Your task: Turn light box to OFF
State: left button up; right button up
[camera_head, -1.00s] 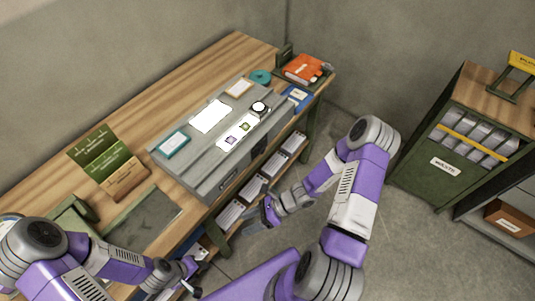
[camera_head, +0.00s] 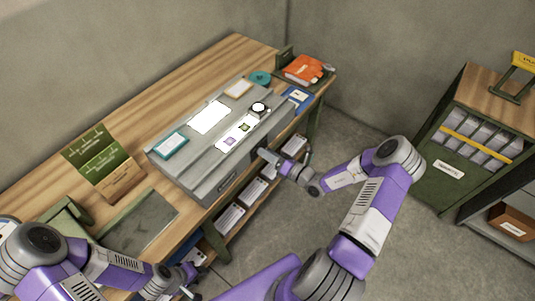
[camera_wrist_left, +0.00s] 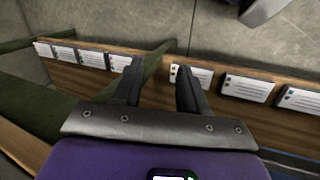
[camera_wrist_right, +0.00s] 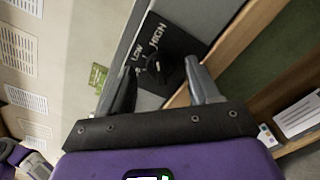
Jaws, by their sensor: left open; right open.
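The light box (camera_head: 205,172) is a long grey case on the wooden bench, with bright white lit panels on top. In the right wrist view its front face carries a black dial plate (camera_wrist_right: 180,45) with a round dark knob (camera_wrist_right: 157,68) and the words LOW and HIGH; no OFF mark is readable. My right gripper (camera_head: 266,156) is open at the front right of the box. In the right wrist view its fingers (camera_wrist_right: 160,66) lie on either side of the knob; contact cannot be told. My left gripper (camera_head: 192,282) is open and empty, low at the bench's front edge.
A teal-framed card (camera_head: 170,146), a white sheet (camera_head: 209,117) and a round black-rimmed item (camera_head: 259,108) lie on the box. An orange book (camera_head: 304,69) lies at the far end. Paper stacks fill the shelf below.

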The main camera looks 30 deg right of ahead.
jog(key=shift+w+a, duration=0.15)
jog(key=shift+w, duration=0.2)
jog(key=c, duration=1)
jog(key=shift+r+n, duration=0.1)
jog(key=shift+n, duration=0.3)
jog(key=n+p, duration=0.4)
jog(key=n, duration=1.5)
jog(key=shift+s+a, duration=0.1)
jog(key=shift+a, duration=0.05)
